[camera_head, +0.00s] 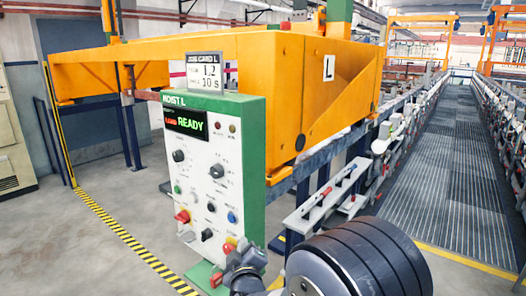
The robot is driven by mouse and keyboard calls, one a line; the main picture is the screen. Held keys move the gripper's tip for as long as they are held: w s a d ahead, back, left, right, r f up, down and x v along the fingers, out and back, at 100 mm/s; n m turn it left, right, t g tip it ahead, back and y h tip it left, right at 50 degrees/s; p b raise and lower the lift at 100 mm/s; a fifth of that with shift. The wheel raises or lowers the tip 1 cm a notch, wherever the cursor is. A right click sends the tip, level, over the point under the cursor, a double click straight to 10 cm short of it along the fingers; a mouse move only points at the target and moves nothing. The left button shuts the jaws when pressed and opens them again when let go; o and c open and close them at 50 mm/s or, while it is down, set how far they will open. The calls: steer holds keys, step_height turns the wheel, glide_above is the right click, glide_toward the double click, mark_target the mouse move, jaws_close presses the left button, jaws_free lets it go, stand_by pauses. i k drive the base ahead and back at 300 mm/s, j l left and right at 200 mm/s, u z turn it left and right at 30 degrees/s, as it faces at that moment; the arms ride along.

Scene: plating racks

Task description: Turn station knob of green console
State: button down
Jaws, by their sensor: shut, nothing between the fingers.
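The green console (252,165) stands left of centre with a white front panel headed "HOIST L" and a lit display (187,123) reading "READY". Two larger dark round knobs sit on the panel, an upper left knob (179,156) and a right knob (217,171) with marks around it. Their labels are too small to read, so I cannot tell which is the station knob. My gripper (225,275) is low in front of the console's foot, below the knobs and apart from them. It looks shut and empty, and its fingertips are small and partly unclear.
The panel also bears a red switch (183,216), a blue button (232,217) and a dark lower knob (207,235). A job card (204,72) stands on top. An orange hoist beam (270,90) is behind. A grated walkway (440,190) runs right. Open floor (60,240) lies left.

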mark_target(179, 156)
steer(key=l+u, duration=0.3)
steer(key=u, duration=1.15)
steer(key=k, duration=0.05)
